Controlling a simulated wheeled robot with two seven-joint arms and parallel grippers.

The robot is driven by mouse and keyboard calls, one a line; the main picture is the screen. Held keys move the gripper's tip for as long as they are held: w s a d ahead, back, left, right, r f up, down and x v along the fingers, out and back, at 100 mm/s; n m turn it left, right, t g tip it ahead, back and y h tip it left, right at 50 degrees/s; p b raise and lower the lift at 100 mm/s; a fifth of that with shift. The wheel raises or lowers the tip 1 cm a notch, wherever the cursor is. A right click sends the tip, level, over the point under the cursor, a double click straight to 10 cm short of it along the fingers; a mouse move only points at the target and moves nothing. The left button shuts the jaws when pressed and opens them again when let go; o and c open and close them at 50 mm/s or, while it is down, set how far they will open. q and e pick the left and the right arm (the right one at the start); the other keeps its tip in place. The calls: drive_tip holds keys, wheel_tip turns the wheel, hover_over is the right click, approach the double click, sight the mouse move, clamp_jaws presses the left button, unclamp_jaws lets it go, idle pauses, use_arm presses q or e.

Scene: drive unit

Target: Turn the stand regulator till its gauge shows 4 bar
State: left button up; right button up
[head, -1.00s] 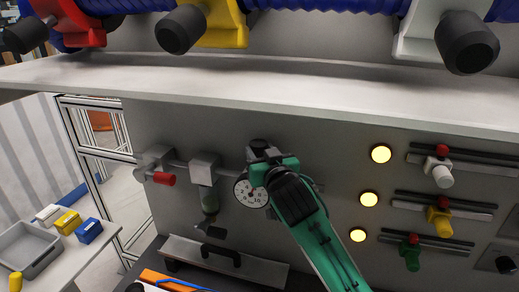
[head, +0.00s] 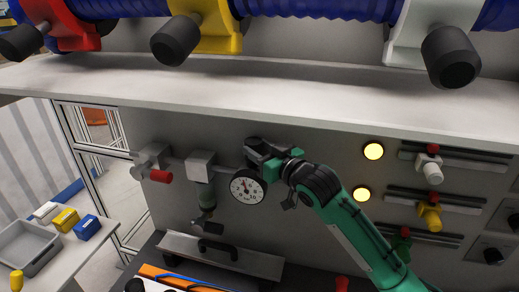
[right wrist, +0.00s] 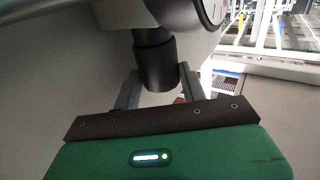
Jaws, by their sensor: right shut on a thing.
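The stand regulator is on the grey panel, with its round white gauge (head: 246,187) facing me in the head view. A thin needle shows on the dial, but its exact reading is too small to tell. My right gripper (head: 262,152) is at the regulator, just above and right of the gauge, and hides part of it. In the right wrist view, the black cylindrical knob (right wrist: 156,62) sits between the two fingers of my right gripper (right wrist: 158,88), which is shut on it. The gauge's edge (right wrist: 212,10) shows at the top there. My left gripper is not in view.
A valve with a red handle (head: 160,176) and a grey block (head: 200,167) are left of the gauge. A shelf (head: 270,95) runs above my right gripper. Lit yellow lamps (head: 373,151) and slider valves (head: 430,170) are at right. A black handle (head: 218,248) is below.

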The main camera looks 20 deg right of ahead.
drive_tip(key=shift+f, duration=0.1)
drive_tip(key=o, duration=1)
drive_tip(key=shift+a, duration=0.1)
drive_tip(key=shift+r, duration=0.2)
